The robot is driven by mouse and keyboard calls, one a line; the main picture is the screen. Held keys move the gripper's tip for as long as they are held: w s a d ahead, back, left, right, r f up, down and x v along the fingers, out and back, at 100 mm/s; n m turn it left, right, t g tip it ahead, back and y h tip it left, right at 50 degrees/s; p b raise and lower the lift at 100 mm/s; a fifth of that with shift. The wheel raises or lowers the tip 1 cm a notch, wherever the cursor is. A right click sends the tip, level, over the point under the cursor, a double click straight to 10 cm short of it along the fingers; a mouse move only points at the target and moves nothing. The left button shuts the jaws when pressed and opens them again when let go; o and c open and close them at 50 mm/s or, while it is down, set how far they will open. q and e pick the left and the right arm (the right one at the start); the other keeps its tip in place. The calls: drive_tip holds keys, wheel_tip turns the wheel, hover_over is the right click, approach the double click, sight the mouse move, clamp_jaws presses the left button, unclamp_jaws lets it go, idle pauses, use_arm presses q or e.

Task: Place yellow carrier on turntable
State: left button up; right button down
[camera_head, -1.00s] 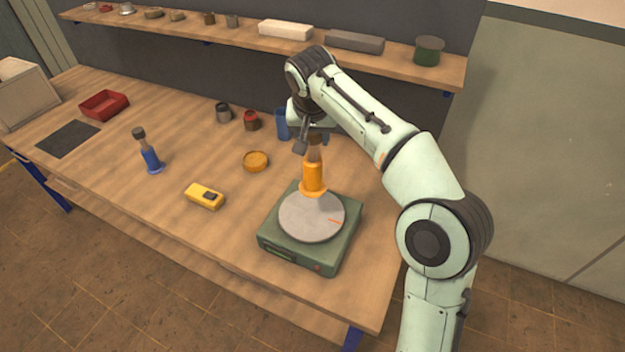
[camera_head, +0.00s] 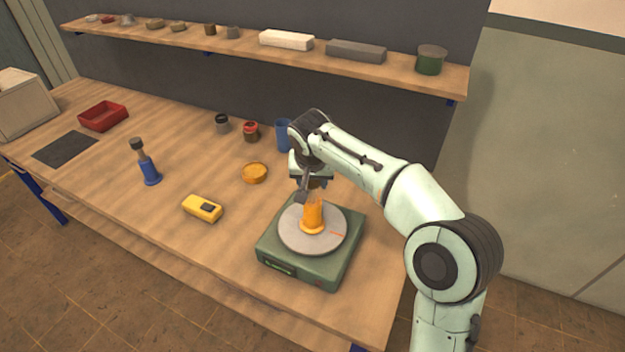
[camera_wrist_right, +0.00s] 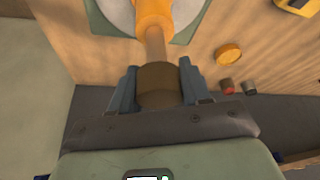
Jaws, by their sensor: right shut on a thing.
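The yellow carrier (camera_head: 312,216) is upright over the grey disc of the turntable (camera_head: 292,236), a green box near the table's front right. Its flared base appears to touch the disc, though I cannot be sure of contact. My right gripper (camera_head: 313,186) is above it, shut on its dark top knob. In the right wrist view the knob (camera_wrist_right: 158,84) sits between the two fingers, with the carrier's orange body (camera_wrist_right: 155,18) beyond, over the turntable's disc (camera_wrist_right: 112,14). My left gripper is not in view.
A blue carrier (camera_head: 150,172) stands at the left. A yellow meter (camera_head: 203,208) and a round orange dish (camera_head: 254,173) lie left of the turntable. Small jars (camera_head: 251,131) and a blue cup (camera_head: 283,135) stand behind. A shelf (camera_head: 290,55) runs above the table.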

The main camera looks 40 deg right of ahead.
drive_tip(key=shift+f, duration=0.1)
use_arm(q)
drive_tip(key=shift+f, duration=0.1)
use_arm(e)
drive_tip(key=c, duration=0.5)
unclamp_jaws()
drive_tip(key=shift+a+r, duration=0.1)
drive_tip(key=shift+r, duration=0.25)
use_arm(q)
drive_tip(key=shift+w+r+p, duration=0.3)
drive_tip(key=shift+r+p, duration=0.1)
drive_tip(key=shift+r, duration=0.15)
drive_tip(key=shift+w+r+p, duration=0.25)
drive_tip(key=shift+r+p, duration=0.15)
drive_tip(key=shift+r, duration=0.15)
use_arm(e)
drive_tip(key=v, duration=1.1)
drive_tip(key=shift+r, duration=0.25)
